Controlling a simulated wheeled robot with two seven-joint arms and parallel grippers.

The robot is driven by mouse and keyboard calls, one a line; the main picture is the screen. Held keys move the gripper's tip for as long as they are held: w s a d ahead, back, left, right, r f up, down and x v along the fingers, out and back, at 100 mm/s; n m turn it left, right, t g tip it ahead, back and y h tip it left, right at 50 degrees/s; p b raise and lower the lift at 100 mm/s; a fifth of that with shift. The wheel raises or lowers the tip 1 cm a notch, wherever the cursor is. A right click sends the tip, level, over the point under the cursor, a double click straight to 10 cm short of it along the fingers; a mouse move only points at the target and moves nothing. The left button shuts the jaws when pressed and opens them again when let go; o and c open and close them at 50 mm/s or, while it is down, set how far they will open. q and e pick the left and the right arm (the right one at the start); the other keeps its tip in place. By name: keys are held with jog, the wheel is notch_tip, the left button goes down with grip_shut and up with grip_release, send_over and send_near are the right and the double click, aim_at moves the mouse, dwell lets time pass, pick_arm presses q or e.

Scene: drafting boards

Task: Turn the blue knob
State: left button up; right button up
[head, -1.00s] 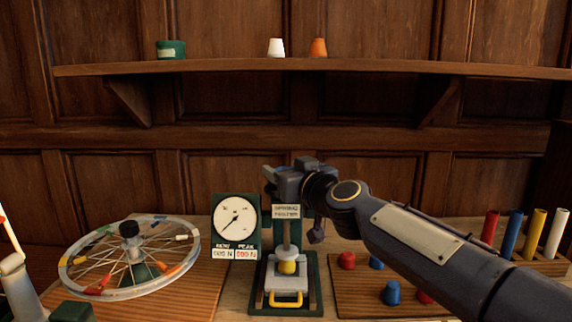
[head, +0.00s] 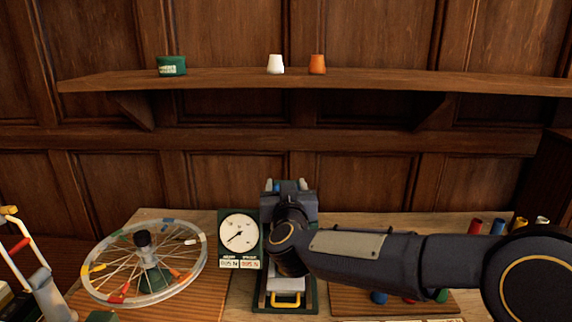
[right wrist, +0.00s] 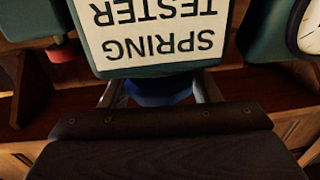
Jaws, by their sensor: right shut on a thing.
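The spring tester (head: 261,290) stands in the middle of the table, with a yellow handle (head: 285,300) low at its front. Its upside-down label plate (right wrist: 152,32) fills the top of the right wrist view. The blue knob (right wrist: 158,92) shows there just below the plate, between my right gripper's fingers (right wrist: 158,94). My right gripper (head: 288,186) is at the top of the tester and shut on the knob. Only a small blue patch (head: 277,187) shows in the head view. My right arm hides most of the tester's front.
A round dial (head: 239,232) with small readouts stands left of the tester. A spoked wheel (head: 110,272) lies further left. Colored tubes (head: 497,227) and a peg board (head: 455,300) are at the right. A shelf (head: 220,78) with small items runs along the wall.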

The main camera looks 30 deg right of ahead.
jog(key=shift+w+a+m+g+h+p, duration=0.15)
jog(key=shift+m+g+h+p, duration=0.5)
jog(key=shift+m+h, duration=0.4)
pick_arm(q)
notch_tip(320, 180, up, 5)
jog(key=shift+f+p, duration=0.2)
jog(key=shift+p, duration=0.9)
pick_arm(e)
jog(key=m+g+h, duration=0.2)
jog(key=g+h, duration=0.1)
jog(key=m+g+h, duration=0.3)
jog(key=g, duration=0.1)
jog(key=shift+s+d+m, duration=0.2)
jog(key=shift+m, duration=0.05)
jog(key=shift+g, duration=0.35)
jog(key=o, duration=1)
jog(key=shift+d, duration=0.1)
